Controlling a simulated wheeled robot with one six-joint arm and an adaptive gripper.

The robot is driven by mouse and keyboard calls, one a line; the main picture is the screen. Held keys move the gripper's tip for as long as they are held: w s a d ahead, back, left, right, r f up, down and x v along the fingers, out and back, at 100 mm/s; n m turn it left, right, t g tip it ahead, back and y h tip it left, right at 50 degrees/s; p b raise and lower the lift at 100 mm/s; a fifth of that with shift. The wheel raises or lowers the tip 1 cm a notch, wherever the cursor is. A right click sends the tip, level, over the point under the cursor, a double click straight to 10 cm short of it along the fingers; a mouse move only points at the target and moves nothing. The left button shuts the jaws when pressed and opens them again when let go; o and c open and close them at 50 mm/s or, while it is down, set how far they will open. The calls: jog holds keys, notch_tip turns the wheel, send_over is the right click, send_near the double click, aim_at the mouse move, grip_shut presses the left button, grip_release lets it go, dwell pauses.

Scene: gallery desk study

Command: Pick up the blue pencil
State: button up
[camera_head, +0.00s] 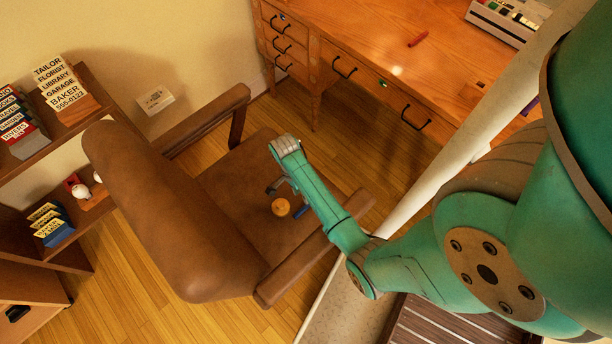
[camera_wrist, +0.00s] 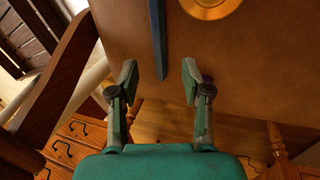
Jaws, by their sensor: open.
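The blue pencil (camera_head: 302,211) lies on the brown leather seat of the armchair (camera_head: 232,190), partly hidden by my arm in the head view. In the wrist view the blue pencil (camera_wrist: 158,38) runs from the top edge down to an end that appears between my fingertips. My gripper (camera_head: 279,186) is over the seat, and its two fingers (camera_wrist: 160,80) are apart with nothing held. I cannot tell how far the fingertips are above the seat.
A round golden object (camera_head: 281,207) lies on the seat beside the pencil; it also shows in the wrist view (camera_wrist: 212,8). The chair's armrests (camera_head: 310,250) flank the seat. A wooden desk (camera_head: 385,45) bears a red object (camera_head: 418,39). A shelf (camera_head: 80,120) stands left.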

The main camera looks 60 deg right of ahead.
jog(key=shift+x, duration=3)
jog(key=shift+a, duration=0.15)
grip_shut()
